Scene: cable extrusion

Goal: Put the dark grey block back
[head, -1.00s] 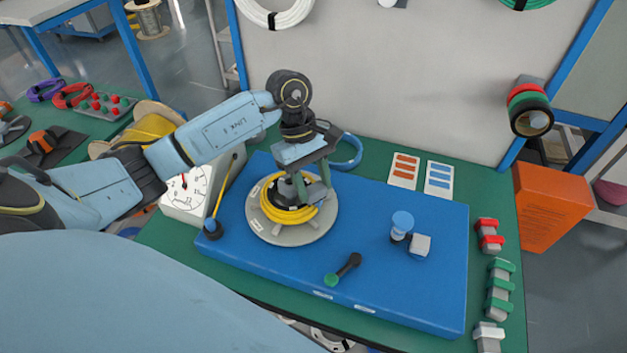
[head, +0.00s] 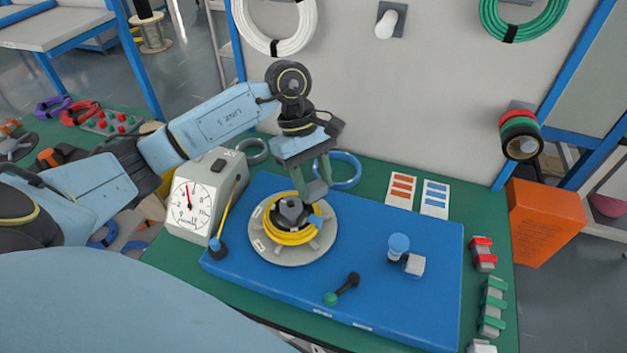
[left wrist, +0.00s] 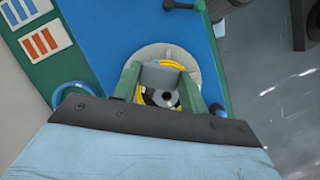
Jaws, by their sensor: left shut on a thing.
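My left gripper (head: 313,183) is shut on the dark grey block (head: 316,191), which it holds a little above the round grey turntable (head: 285,257). In the left wrist view the block (left wrist: 160,77) sits between the two green fingers. A yellow cable coil (head: 287,236) lies on the turntable around a dark grey hub (head: 290,211). A small blue piece (head: 316,221) shows at the coil's right side. In the head view the block is just above and right of the hub. My right gripper is in neither view.
The turntable stands on a blue board (head: 370,285). A dial gauge box (head: 195,205) and a yellow rod are on its left. A blue-topped post (head: 398,245), a white block (head: 414,265) and a green-knobbed lever (head: 342,289) are on its right. A blue ring (head: 346,170) lies behind.

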